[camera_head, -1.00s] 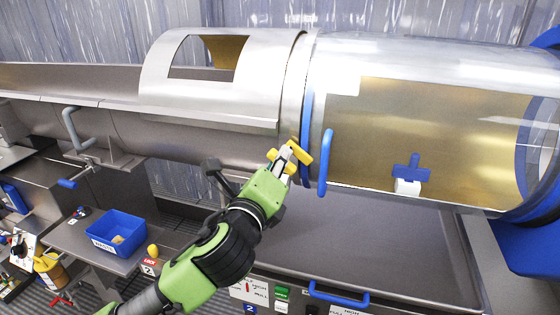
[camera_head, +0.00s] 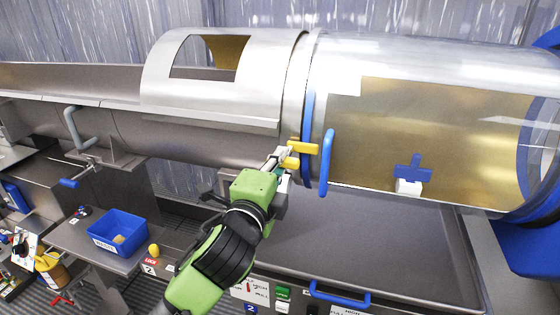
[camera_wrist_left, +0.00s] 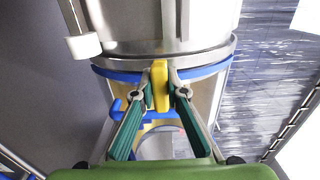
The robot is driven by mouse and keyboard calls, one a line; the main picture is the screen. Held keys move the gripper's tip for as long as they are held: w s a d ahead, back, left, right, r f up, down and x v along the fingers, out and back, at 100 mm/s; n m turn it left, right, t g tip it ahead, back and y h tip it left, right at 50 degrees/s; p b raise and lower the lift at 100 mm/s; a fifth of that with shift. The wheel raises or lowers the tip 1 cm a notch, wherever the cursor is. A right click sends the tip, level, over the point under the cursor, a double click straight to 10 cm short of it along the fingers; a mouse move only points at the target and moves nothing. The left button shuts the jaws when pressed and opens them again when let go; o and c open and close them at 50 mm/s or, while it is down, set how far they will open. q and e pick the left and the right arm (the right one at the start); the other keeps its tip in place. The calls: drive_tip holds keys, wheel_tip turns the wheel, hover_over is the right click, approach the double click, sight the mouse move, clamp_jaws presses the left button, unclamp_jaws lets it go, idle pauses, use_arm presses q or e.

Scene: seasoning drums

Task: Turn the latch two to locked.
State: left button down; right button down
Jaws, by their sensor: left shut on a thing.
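The yellow latch (camera_head: 304,147) sits at the seam between the steel drum section and the clear drum section in the head view. Its bar points right and lies nearly level. My left gripper (camera_head: 280,156) reaches up from below, at the latch's left side. In the left wrist view the latch (camera_wrist_left: 159,86) stands between the two fingertips of my left gripper (camera_wrist_left: 162,80), which is shut on it. The fingers cover part of the latch in the head view. A red and white plate marked LOCK and 2 (camera_head: 149,267) is on the lower bench edge. My right gripper is not in view.
A blue curved handle (camera_head: 326,163) stands close to the right of the latch. A blue cross-shaped knob (camera_head: 413,168) is on the clear drum (camera_head: 450,110). A blue bin (camera_head: 118,232) and a yellow knob (camera_head: 153,250) are at lower left. A wide steel tray (camera_head: 360,235) lies below.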

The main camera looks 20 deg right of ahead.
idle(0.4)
use_arm(q)
drive_tip(key=c, duration=2)
unclamp_jaws()
drive_tip(key=v, duration=1.2)
